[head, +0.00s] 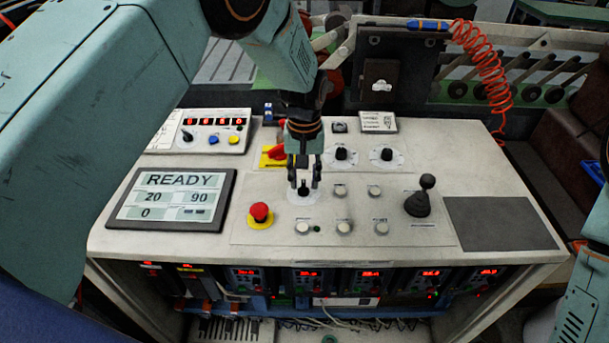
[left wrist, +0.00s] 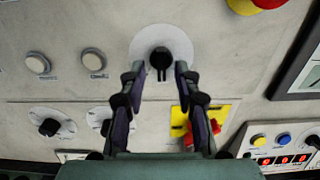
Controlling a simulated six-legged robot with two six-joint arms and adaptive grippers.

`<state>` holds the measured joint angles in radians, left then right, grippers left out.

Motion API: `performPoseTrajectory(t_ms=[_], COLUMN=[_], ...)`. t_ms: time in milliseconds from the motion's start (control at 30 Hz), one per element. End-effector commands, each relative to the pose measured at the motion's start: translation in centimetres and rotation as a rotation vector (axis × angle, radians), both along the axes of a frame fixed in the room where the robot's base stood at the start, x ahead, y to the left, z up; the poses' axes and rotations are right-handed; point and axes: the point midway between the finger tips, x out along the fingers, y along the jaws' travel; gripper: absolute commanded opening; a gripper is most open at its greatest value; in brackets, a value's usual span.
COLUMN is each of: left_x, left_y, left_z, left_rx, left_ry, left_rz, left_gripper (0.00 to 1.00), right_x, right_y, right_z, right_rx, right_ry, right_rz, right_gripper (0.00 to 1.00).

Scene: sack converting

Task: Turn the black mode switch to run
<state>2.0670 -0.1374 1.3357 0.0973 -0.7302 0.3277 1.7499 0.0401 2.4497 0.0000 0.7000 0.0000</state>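Whether the fingertips are level with the knob I cannot tell. My right gripper is out of view.
A red emergency button (head: 260,212) and a READY screen (head: 172,198) lie to the left. A red rotary handle (head: 276,153) on yellow stands behind, with two black knobs (head: 341,153) (head: 387,155). A black joystick (head: 420,200) and a bare dark pad (head: 498,224) are to the right.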

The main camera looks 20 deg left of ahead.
Motion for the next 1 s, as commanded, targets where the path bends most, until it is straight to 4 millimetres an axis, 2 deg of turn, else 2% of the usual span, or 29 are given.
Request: performPoseTrajectory(t_ms=[333, 700, 1000], left_x=[0.24, 0.29, 0.22], left_y=[0.07, 0.10, 0.10], left_z=[-0.46, -0.47, -0.42], left_rx=[-0.001, -0.001, -0.001], left_ry=[-0.001, -0.001, 0.002], left_rz=[0.001, 0.001, 0.001], left_gripper=[0.32, 0.01, 0.00], right_x=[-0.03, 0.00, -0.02], right_y=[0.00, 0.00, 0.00], right_z=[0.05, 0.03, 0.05], right_rx=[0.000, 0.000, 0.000], right_ry=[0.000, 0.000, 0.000], right_rz=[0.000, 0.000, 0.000], right_gripper=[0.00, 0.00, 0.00])
